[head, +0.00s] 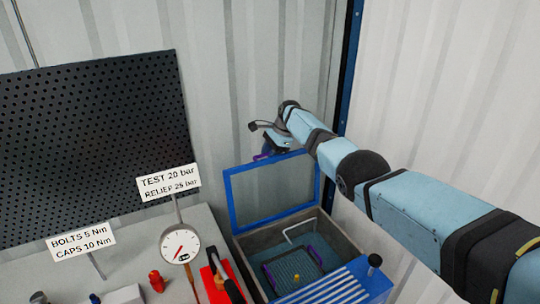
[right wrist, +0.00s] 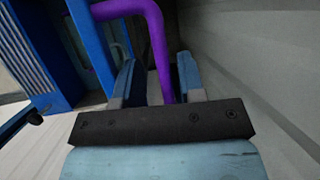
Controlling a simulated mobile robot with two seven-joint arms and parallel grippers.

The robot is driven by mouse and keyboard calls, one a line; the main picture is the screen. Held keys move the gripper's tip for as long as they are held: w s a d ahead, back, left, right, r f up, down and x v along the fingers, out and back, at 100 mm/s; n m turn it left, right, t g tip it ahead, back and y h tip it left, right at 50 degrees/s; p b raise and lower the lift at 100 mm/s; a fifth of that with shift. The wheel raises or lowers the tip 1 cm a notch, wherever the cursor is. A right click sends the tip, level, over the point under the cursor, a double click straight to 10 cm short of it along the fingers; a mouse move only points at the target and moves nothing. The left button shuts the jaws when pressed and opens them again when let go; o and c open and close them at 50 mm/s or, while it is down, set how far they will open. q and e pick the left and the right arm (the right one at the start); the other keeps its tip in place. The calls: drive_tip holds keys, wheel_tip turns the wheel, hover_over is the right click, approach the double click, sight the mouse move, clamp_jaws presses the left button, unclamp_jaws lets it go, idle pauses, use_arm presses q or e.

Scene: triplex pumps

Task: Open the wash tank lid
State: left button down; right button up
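The wash tank lid (head: 232,198), a blue frame around a clear grey panel, stands raised at the back of the wash tank (head: 345,243). The tank's mouth is uncovered. My right gripper (head: 268,150) is at the lid's top edge. A purple handle (right wrist: 156,40) shows there in the right wrist view. It passes between the fingers of my right gripper (right wrist: 157,80), which stand apart, with a gap on the left of the bar. The lid's blue frame (right wrist: 90,45) is just left of the fingers. My left gripper is not in view.
A basket with purple handles (head: 318,256) and a bent white tube (head: 302,227) are inside the tank. A blue slatted panel (head: 330,290) is in front. A gauge (head: 180,242), a red tray (head: 222,272) and signs stand on the bench at left. Corrugated walls are close behind.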

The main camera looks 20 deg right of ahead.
drive_tip(key=b+v, duration=0.1)
drive_tip(key=v, duration=1.2)
drive_tip(key=shift+r, duration=0.4)
drive_tip(key=shift+d+f, duration=0.1)
drive_tip(key=shift+f, duration=0.05)
